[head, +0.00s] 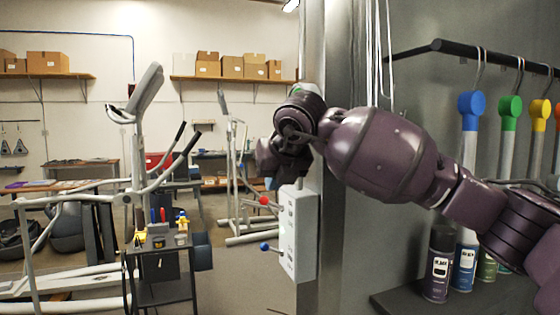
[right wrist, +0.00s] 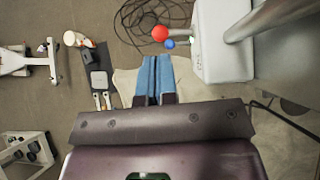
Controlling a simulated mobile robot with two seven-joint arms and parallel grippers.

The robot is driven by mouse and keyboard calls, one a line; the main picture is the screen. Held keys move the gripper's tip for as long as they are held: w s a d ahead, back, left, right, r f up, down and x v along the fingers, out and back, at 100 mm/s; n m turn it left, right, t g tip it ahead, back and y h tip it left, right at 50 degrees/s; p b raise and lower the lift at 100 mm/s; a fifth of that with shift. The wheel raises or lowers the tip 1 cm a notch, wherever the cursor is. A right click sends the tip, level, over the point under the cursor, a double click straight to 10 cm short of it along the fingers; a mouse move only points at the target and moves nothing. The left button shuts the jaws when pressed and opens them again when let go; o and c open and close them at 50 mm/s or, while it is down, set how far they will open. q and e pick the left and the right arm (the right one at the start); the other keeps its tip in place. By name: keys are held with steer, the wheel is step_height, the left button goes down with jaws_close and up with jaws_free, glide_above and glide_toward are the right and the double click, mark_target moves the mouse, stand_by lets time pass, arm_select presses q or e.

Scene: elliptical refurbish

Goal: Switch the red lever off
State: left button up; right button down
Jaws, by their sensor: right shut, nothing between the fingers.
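The red lever (head: 264,200) is a red ball on a short stem, sticking out left from a pale control box (head: 299,235) on the pillar. A blue lever (head: 265,246) sits below it on the same box. My right gripper (head: 271,183) is above the red lever and apart from it, beside the top of the box. In the right wrist view, the blue fingers (right wrist: 152,76) are together and empty. My left gripper is not in view.
The metal pillar (head: 312,130) stands directly beside the box. A black tool cart (head: 160,275) and exercise machines stand to the left. Spray cans (head: 438,265) stand on a shelf at right, below hanging coloured-head tools (head: 471,110).

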mark_target(264, 199)
steer(key=shift+p+x, duration=0.4)
steer(key=shift+x, duration=1.85)
steer(key=shift+a+f+h+b, duration=0.15)
steer(key=shift+a+h+b, duration=0.05)
steer(key=shift+h+b, duration=0.2)
steer(key=shift+f, duration=0.1)
steer(key=f+h+b, duration=0.1)
steer(key=a+n+b, duration=0.1)
steer(key=f+t+h+b, duration=0.1)
steer(key=shift+s+a+f+n+h+b, duration=0.25)
steer(key=shift+f+n+h+b, duration=0.05)
steer(key=shift+b, duration=0.05)
steer(key=shift+s+r, duration=0.1)
steer(key=shift+r, duration=0.1)
